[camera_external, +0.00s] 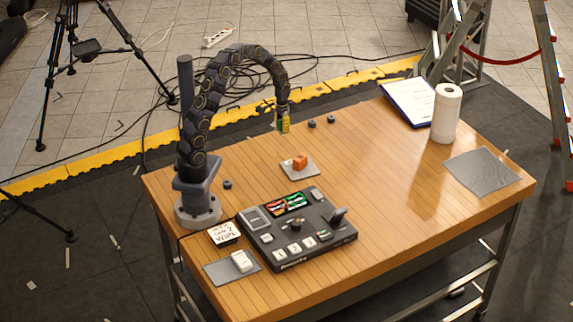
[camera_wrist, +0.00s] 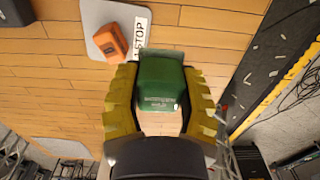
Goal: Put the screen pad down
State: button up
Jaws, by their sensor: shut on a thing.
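My gripper (camera_external: 283,130) is shut on a green pad with small print on its face, which I take as the screen pad. The green pad (camera_wrist: 162,84) sits between the yellow fingers in the wrist view, with a thin grey edge beyond it. In the external view my gripper is raised above the table, behind the orange block; the pad is small there and mostly hidden by the fingers. Whether its underside touches anything cannot be told.
An orange block (camera_external: 300,161) sits on a small grey plate. A control panel (camera_external: 263,243) stands in front of it. A grey mat (camera_external: 482,170) lies bare at the right, near a paper roll (camera_external: 446,113) and clipboard (camera_external: 408,100). Another mat (camera_external: 218,272) carries a white item. The table's middle right is clear.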

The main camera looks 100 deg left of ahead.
jog(key=shift+s+a, duration=0.4)
jog(key=shift+s, duration=0.1)
jog(key=shift+a+f, duration=0.2)
jog(key=shift+a, duration=0.15)
jog(key=w+a+f, duration=0.4)
jog(key=a, duration=0.4)
send_over(304, 142)
notch_tip(304, 142, down, 6)
jog(key=shift+s+r, duration=0.15)
jog(key=shift+r, duration=0.1)
jog(key=shift+f, duration=1.6)
jog(key=shift+f, duration=0.15)
jog(key=o, duration=1)
